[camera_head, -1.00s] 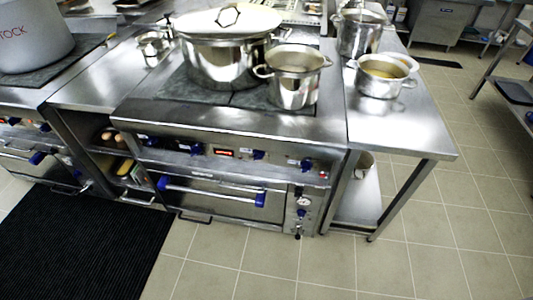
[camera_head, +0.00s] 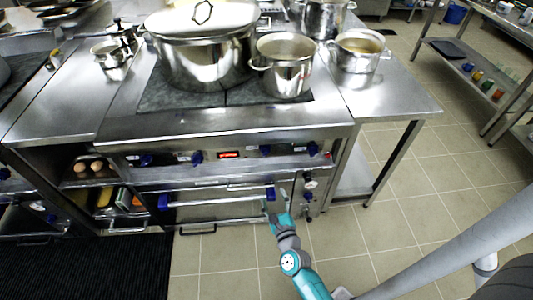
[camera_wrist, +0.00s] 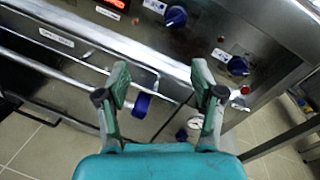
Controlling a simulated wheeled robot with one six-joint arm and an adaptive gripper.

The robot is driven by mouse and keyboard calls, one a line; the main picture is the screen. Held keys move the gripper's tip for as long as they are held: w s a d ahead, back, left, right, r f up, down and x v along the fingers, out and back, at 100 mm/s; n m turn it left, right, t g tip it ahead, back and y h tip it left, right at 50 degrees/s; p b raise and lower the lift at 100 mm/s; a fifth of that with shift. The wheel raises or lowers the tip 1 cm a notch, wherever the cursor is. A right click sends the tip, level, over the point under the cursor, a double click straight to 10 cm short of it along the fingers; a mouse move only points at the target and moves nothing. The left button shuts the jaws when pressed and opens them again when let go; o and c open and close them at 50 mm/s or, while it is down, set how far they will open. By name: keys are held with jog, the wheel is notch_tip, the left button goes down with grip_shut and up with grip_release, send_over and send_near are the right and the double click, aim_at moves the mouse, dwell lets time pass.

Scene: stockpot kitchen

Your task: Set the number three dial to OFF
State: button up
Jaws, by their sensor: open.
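The stove front panel carries several blue dials in a row. The third from the left (camera_head: 265,150) is just right of the red display; it shows at the top of the wrist view (camera_wrist: 176,16). I take it as number three, but its label and setting are unreadable. The rightmost dial (camera_head: 312,149) also shows in the wrist view (camera_wrist: 238,66). My gripper (camera_head: 277,200) is open and empty, with teal fingers apart (camera_wrist: 160,78). It is in front of the oven's right end, below the dial row, and appears not to touch any dial.
The oven door handle (camera_head: 215,199) with blue ends runs across below the panel. A gauge and small controls (camera_head: 308,185) are to its right. Pots, including a large lidded one (camera_head: 203,60), stand on top. A steel side table (camera_head: 400,98) is at right; floor in front is open.

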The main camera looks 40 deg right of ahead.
aim_at(267, 154)
jog(key=w+d+m, duration=0.2)
jog(key=w+d, duration=0.1)
jog(key=w, duration=0.2)
jog(key=w+d+m+h, duration=0.1)
jog(key=w+d+m, duration=0.1)
jog(key=w+d, duration=0.2)
jog(key=w+d+m, duration=0.3)
jog(key=w+d, duration=0.1)
jog(key=w, duration=0.4)
jog(key=shift+d+r+g, duration=0.15)
jog(key=shift+r+g, duration=0.15)
jog(key=shift+r, duration=0.05)
jog(key=c, duration=1.1)
